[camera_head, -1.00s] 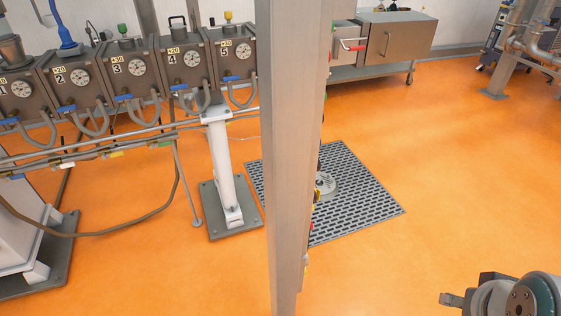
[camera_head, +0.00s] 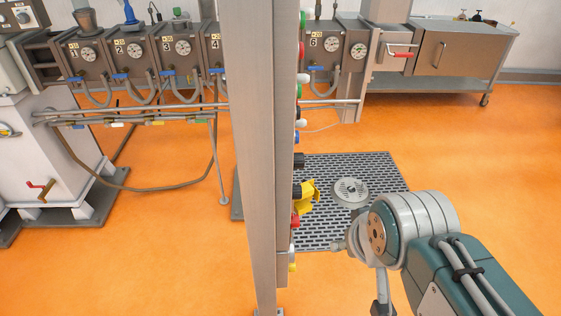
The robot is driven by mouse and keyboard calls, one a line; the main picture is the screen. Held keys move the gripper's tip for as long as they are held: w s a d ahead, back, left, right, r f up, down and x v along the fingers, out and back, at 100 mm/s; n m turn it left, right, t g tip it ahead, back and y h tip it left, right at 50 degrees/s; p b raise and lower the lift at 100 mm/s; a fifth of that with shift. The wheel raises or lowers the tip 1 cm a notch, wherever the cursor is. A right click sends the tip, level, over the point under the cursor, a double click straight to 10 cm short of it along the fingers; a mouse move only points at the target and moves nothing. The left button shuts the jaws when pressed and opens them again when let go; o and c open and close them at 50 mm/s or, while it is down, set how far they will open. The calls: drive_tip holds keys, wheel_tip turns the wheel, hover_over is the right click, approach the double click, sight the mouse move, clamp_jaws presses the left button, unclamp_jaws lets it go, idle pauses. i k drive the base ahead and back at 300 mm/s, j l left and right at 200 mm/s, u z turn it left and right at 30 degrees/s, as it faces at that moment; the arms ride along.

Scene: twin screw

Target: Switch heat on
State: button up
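A grey metal column (camera_head: 259,120) stands upright in the middle. Its right side is seen nearly edge-on and carries several coloured controls. They include a black knob (camera_head: 299,160), a yellow piece (camera_head: 307,196) with black beside it, a red one (camera_head: 295,221) and a green one (camera_head: 302,18). No label shows, so I cannot tell which control is for heat. My arm reaches in from the lower right, to the right of the column's lower controls. Grey parts at its end may be my gripper (camera_head: 352,243), apart from the controls; its fingers cannot be made out clearly.
Numbered grey units with dials (camera_head: 133,50) line the back left, with pipes below. A steel cabinet (camera_head: 445,52) stands at the back right. A floor grate (camera_head: 385,165) with a round drain lies behind the arm. Orange floor is free at right.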

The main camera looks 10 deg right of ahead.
sight(299, 157)
drive_tip(key=l+u, duration=0.45)
drive_tip(key=l, duration=0.15)
drive_tip(key=l+u, duration=0.45)
drive_tip(key=l, duration=0.15)
drive_tip(key=k, duration=0.2)
drive_tip(key=i+l+z, duration=0.2)
drive_tip(key=i+z, duration=0.15)
